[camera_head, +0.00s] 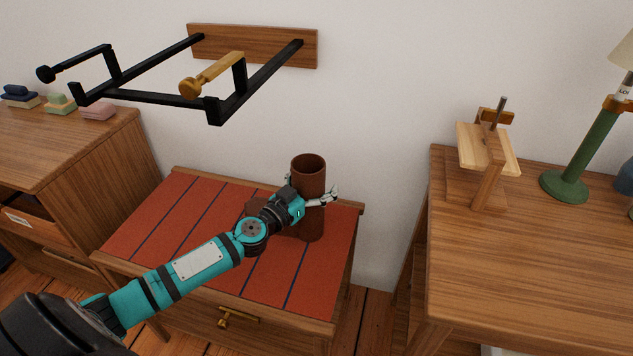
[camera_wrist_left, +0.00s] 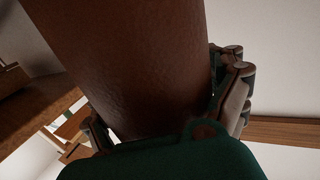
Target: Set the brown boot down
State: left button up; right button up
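The brown boot (camera_head: 309,172) stands upright, its open shaft on top, over the back right part of the red striped bench top (camera_head: 185,217). Its toe (camera_head: 258,206) points left, partly hidden behind my left arm. My left gripper (camera_head: 318,200) is around the boot's shaft, with fingers on both sides of it. The left wrist view shows the shaft (camera_wrist_left: 135,55) filling the space between the fingers. I cannot tell whether the sole touches the bench top. My right gripper is not in view.
A black metal rack (camera_head: 160,98) on a wooden wall board juts out above the bench. A desk at right holds a wooden stand (camera_head: 487,150) and a green lamp (camera_head: 590,145). A wooden cabinet (camera_head: 75,150) stands at left. The bench top's left side is clear.

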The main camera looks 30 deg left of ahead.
pick_arm(q)
jog(key=shift+o, duration=0.6)
jog(key=shift+r, duration=0.15)
jog(key=s+a, duration=0.1)
jog(key=s, duration=1.1)
jog(key=shift+a, duration=0.4)
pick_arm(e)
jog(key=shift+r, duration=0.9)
